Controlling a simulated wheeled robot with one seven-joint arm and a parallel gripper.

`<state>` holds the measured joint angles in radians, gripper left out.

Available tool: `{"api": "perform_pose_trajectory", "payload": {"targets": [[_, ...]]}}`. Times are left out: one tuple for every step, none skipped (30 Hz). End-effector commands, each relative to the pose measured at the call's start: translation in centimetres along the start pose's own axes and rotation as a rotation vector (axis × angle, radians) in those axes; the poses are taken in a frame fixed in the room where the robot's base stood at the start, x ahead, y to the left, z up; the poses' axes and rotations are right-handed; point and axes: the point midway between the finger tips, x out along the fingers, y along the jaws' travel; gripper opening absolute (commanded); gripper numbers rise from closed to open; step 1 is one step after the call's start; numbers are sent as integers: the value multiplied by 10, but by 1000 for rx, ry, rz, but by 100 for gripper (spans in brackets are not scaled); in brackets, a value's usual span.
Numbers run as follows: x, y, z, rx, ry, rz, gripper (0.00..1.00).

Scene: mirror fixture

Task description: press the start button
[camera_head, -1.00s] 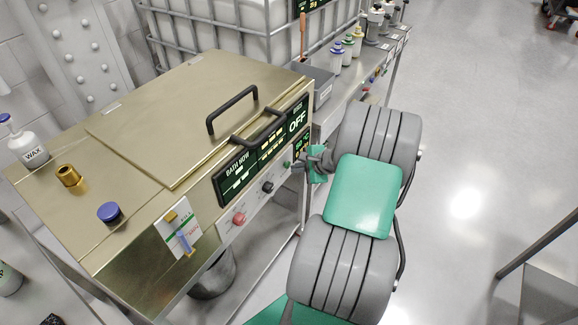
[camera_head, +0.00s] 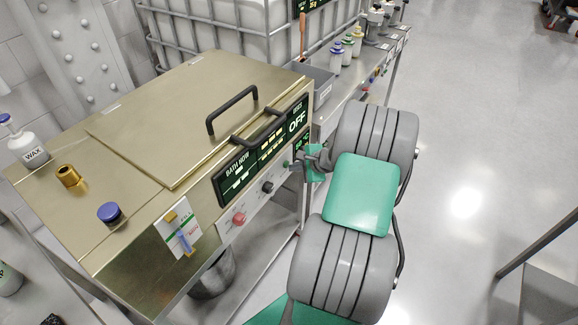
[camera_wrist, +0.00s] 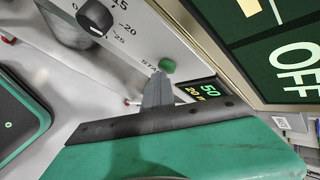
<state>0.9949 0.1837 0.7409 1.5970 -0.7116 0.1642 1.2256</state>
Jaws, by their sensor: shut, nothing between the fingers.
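The green start button (camera_wrist: 167,66) sits on the pale control strip in the wrist view, beside partly hidden lettering that begins "STA". In the head view the green button (camera_head: 286,164) is at the right end of the strip on the front of the brass-coloured machine (camera_head: 150,110). My gripper (camera_wrist: 160,77) is shut and empty. Its fingertips are right at the button's lower edge in the wrist view; I cannot tell whether they touch it. In the head view my gripper (camera_head: 298,160) is just right of the button. The display (camera_head: 297,121) reads OFF.
A black knob (camera_head: 268,187) and a red button (camera_head: 239,219) lie left along the same strip. A black handle (camera_head: 258,128) juts out above the display. A bench with bottles (camera_head: 347,50) stands behind. Open floor (camera_head: 470,150) lies to the right.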

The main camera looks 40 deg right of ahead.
Motion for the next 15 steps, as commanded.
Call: {"api": "perform_pose_trajectory", "payload": {"targets": [[-1,0,0,0,-1,0,0],[-2,1,-1,0,-1,0,0],[-4,2,-2,0,-1,0,0],[-5,3,-3,1,-1,-1,0],[-7,4,-4,1,-1,-1,0],[-8,5,-5,2,-1,-1,0],[-10,6,-6,2,-1,-1,0],[-11,7,-7,2,0,-1,0],[-12,8,-8,1,0,-1,0],[-13,8,-9,1,0,-1,0],[-13,9,-9,1,0,-1,0],[-13,9,-9,1,0,-1,0],[-13,9,-9,1,0,-1,0],[-13,9,-9,1,0,-1,0],[-13,9,-9,1,0,-1,0]]}}
